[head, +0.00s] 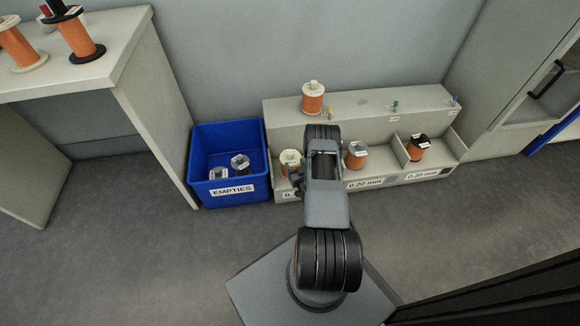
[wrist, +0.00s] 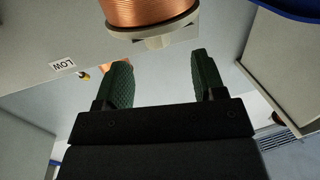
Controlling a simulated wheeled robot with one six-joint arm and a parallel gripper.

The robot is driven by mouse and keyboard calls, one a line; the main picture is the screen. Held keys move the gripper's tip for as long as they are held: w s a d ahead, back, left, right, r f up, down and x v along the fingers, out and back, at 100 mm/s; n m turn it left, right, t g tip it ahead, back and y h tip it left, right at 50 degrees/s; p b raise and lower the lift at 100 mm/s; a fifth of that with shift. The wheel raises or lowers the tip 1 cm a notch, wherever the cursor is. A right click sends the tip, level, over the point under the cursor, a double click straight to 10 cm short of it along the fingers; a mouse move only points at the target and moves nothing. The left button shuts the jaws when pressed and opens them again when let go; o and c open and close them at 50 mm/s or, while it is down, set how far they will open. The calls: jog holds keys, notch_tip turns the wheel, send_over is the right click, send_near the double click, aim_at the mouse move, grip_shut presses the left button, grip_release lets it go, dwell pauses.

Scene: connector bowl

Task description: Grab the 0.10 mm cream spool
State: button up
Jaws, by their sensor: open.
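A copper-wound spool with a cream top flange (head: 290,157) stands in the left bay of the grey rack; my arm partly hides it and the bay's label, of which only the first characters show. What seems to be the same spool shows in the wrist view (wrist: 150,14), cut off by the top edge, its cream flange and hub just past my fingertips. My gripper (wrist: 160,65) is open and empty, its dark green fingers spread and apart from the spool. In the head view, my gripper (head: 297,178) is beside the left bay.
Another cream-flanged spool (head: 313,100) stands on the rack's upper ledge. Spools sit in the 0.20 mm bay (head: 356,156) and the right bay (head: 417,149). The blue EMPTIES bin (head: 229,140) is left of the rack. A shelf (head: 110,45) holds more spools.

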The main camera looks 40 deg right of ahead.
aim_at(289, 151)
jog(key=x, duration=0.3)
jog(key=shift+w+d+b, duration=0.1)
jog(key=shift+w+b, duration=0.2)
jog(key=shift+b, duration=0.1)
jog(key=b+x, duration=0.2)
jog(key=x, duration=0.2)
jog(key=shift+w+d, duration=0.2)
jog(key=shift+d, duration=0.05)
jog(key=shift+w+d, duration=0.1)
jog(key=shift+w, duration=0.3)
jog(key=shift+c, duration=0.3)
grip_shut()
jog(key=shift+r, duration=0.2)
